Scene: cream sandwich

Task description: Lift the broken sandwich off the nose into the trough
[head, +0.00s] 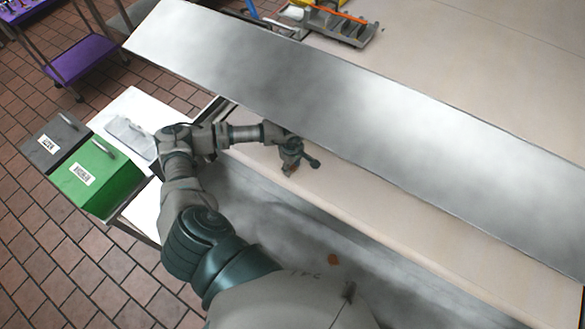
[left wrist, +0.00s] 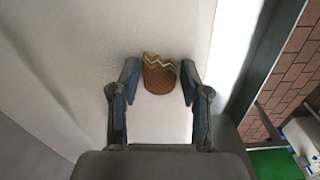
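The broken sandwich (left wrist: 160,76) is a brown piece with a jagged, zigzag cream edge. It lies on the cream-coloured nose (left wrist: 150,120), which in the head view is the pale strip (head: 375,203) along the metal plate. My left gripper (left wrist: 159,72) is open, one finger on each side of the sandwich, with gaps on both sides. In the head view the gripper (head: 300,167) is over the strip and mostly hides the sandwich. The grey trough (head: 290,225) runs alongside the strip, below it in the picture. Another small brown piece (head: 334,259) lies in it. My right gripper is out of view.
A long metal plate (head: 400,120) stands just beyond the strip. Green (head: 95,178) and dark grey (head: 55,142) bins stand at left beside a white surface (head: 140,110). A tool tray (head: 340,25) sits at the top. A purple cart (head: 80,58) is at upper left.

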